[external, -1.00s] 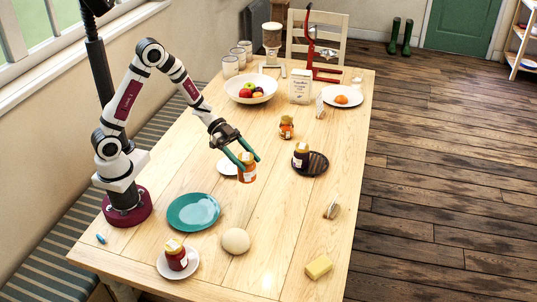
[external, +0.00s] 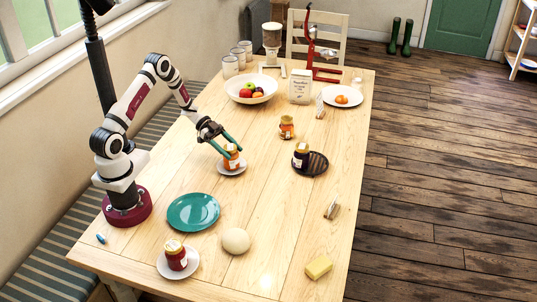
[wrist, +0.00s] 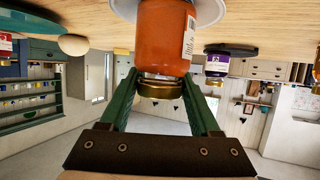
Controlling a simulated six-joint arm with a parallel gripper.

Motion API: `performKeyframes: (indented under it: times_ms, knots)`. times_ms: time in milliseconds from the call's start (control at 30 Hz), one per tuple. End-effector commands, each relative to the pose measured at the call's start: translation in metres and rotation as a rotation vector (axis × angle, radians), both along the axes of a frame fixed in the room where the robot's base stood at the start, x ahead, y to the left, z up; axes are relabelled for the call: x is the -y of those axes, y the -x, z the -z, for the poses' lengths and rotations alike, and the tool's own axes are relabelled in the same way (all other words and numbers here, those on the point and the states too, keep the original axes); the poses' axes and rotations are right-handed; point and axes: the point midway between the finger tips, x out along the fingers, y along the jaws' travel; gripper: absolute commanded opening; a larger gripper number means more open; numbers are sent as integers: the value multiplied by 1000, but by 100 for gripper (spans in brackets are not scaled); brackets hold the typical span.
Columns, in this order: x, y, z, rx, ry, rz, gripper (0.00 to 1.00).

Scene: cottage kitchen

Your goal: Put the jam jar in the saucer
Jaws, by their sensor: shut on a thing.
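An orange jar with a gold lid (external: 232,163) is between the fingers of my gripper (external: 232,153). My gripper is shut on it near the lid, and the jar is upright over a small white saucer (external: 238,172). In the wrist view, which is upside down, the orange jar (wrist: 163,30) has a pale label, and its base is at the saucer (wrist: 210,10). I cannot tell whether the base rests on the saucer or hovers just above it.
A red jar on another white saucer (external: 164,266) is at the front. A dark jar (external: 300,154) stands on a dark plate to the right. A teal plate (external: 193,212) and a pale round object (external: 235,241) lie in front. A fruit bowl (external: 250,98) is behind.

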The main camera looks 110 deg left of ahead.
Motion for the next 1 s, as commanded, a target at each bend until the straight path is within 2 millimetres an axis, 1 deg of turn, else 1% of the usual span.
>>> performKeyframes:
  times_ms: [67, 333, 367, 500, 533, 767, 833, 933, 1000]
  knots:
    - [0, 0, 3, 1, -2, 0, 0]
    - [0, 0, 5, 1, -2, 0, 0]
    - [0, 0, 6, 1, -2, 0, 65]
    - [0, 0, 5, 0, -2, 0, 90]
    - [0, 0, 5, 0, -2, 0, 93]
    - [0, -1, 5, 0, -2, 0, 93]
    - [0, 0, 2, 0, -3, -1, 93]
    - [-8, 16, -5, 1, -5, -5, 93]
    - [-15, 33, -13, 1, -5, -7, 93]
